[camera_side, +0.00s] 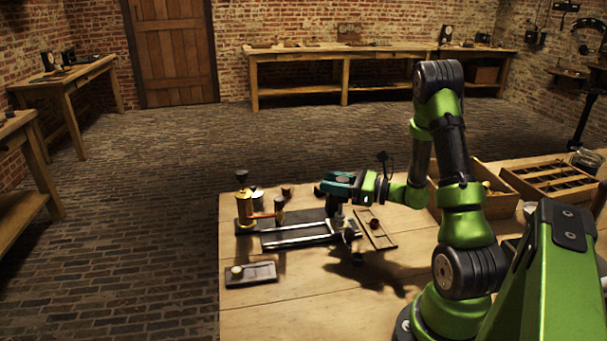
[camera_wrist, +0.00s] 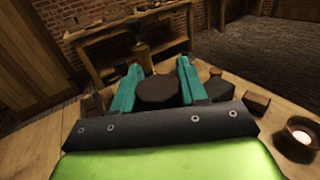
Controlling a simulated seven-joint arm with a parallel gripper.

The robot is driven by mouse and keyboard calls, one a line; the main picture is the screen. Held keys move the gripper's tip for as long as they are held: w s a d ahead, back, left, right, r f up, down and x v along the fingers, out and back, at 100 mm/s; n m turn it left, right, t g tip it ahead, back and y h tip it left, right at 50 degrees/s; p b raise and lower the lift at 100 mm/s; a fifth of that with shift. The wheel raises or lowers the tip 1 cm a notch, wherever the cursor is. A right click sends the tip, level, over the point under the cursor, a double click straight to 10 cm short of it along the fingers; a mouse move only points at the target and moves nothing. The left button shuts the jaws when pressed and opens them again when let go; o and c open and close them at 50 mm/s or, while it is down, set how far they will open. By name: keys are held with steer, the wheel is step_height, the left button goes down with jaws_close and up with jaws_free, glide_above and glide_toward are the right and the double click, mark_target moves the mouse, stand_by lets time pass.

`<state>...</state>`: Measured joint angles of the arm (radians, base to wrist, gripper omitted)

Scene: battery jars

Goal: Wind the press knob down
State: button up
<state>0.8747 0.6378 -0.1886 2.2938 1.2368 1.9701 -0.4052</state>
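The press knob (camera_wrist: 158,92) is a dark, round disc in the wrist view. It sits between the two teal fingers of my gripper (camera_wrist: 159,66), with no clear gap on either side. My gripper (camera_side: 335,187) also shows in the side view, level and pointing left above the press. The press has a dark base (camera_side: 290,220) and pale rails (camera_side: 300,232), and its upright part is under my gripper. In the side view the knob is mostly hidden by the fingers. The lower part of the press is hidden in the wrist view.
A brass jar (camera_side: 245,209) and small cylinders stand left of the press. A small tray (camera_side: 250,274) with a yellowish piece lies at the front left. Another tray (camera_side: 376,236) is to the right. A wooden divided box (camera_side: 548,182) stands behind.

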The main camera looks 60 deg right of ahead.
steer(key=shift+c, duration=1.3)
steer(key=shift+h, duration=0.3)
steer(key=o, duration=0.9)
steer(key=shift+o, duration=0.2)
steer(key=v, duration=1.7)
steer(key=shift+f, duration=0.2)
